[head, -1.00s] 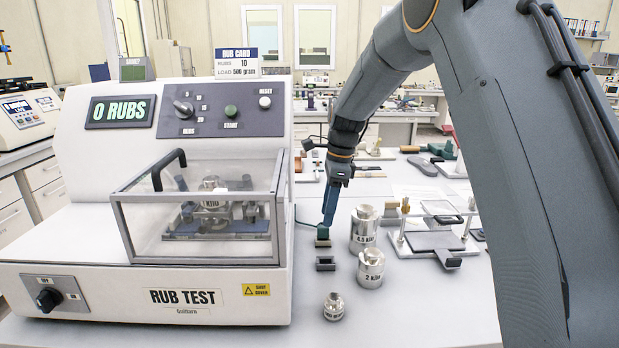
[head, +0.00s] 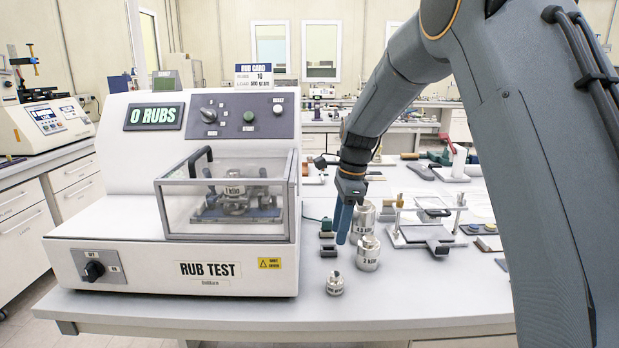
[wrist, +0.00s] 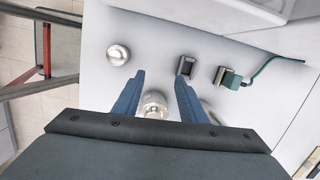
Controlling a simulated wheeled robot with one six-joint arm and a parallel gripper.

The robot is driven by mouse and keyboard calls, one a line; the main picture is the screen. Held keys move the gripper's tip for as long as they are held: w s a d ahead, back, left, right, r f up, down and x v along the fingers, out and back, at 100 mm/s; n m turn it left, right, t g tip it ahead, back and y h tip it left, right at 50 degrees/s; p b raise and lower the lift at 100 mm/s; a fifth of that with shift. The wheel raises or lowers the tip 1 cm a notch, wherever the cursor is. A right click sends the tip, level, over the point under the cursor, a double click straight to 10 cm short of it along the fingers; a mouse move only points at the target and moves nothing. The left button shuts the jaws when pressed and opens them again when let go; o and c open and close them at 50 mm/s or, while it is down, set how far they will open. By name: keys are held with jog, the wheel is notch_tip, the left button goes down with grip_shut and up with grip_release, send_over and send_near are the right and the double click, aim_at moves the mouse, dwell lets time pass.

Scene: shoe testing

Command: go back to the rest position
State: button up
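My gripper (head: 343,224) points down above the bench, right of the rub tester. In the wrist view its two blue fingers (wrist: 158,88) are apart with nothing held between them. A metal weight lies below, partly hidden by the fingers; in the head view the 2 kilo weight (head: 367,252) stands just right of the fingertips. The arm is bent forward and down from the right side of the head view.
The rub tester (head: 215,262) reads 0 RUBS, with its clear cover (head: 232,205) down. A metal stand (head: 425,234) is at right. The bench's front strip is clear.

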jog(key=s+d+f+n, duration=0.2)
jog(key=s+n, duration=0.3)
jog(key=s, duration=0.4)
jog(key=s+d+f+n+h, duration=0.1)
jog(key=s+d+n, duration=0.4)
jog(key=s, duration=0.5)
jog(key=s+d+f+n+t, duration=0.1)
jog(key=s+d+f+n, duration=0.2)
jog(key=s+n, duration=0.4)
jog(key=s+d, duration=0.1)
jog(key=s, duration=0.2)
jog(key=shift+s+d+h, duration=0.15)
jog(key=shift+d+h, duration=0.05)
jog(key=shift+h, duration=0.1)
jog(key=shift+r, duration=0.1)
dwell(0.8)
